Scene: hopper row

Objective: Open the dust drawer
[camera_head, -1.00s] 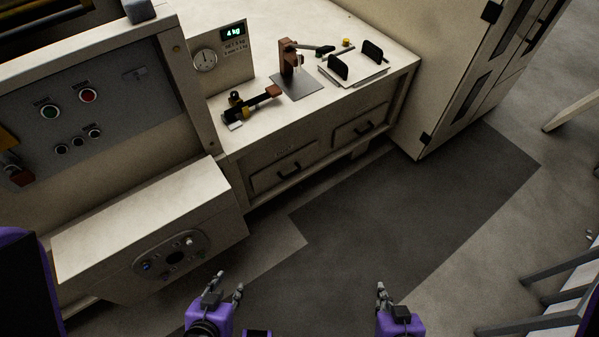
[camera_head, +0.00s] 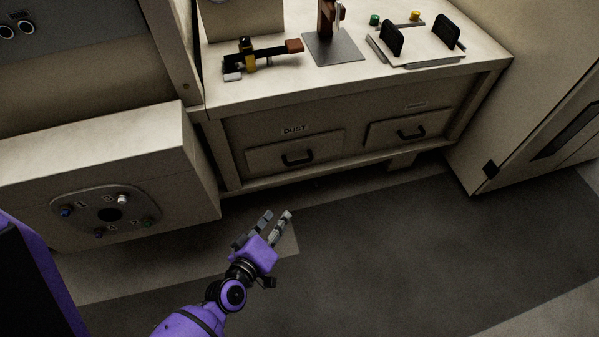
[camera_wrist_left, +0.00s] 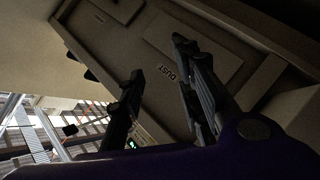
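The dust drawer (camera_head: 296,153) is the left of two drawers under the bench, with a "DUST" label above it and a black bar handle (camera_head: 297,159) on its front. It looks shut. My left gripper (camera_head: 279,215) is in front of and below the drawer, apart from it, with its fingers pointing up toward the bench. Its two fingers (camera_wrist_left: 158,95) are apart and empty in the left wrist view, where the "DUST" label and drawer front also show, tilted. The handle cannot be made out there. My right gripper is in neither current view.
A second drawer (camera_head: 408,130) with a black handle is at the right. A cream box with a knob panel (camera_head: 108,213) juts out at the left. A tall cabinet (camera_head: 535,110) stands at the right. The bench top (camera_head: 270,85) holds tools. The floor in front is clear.

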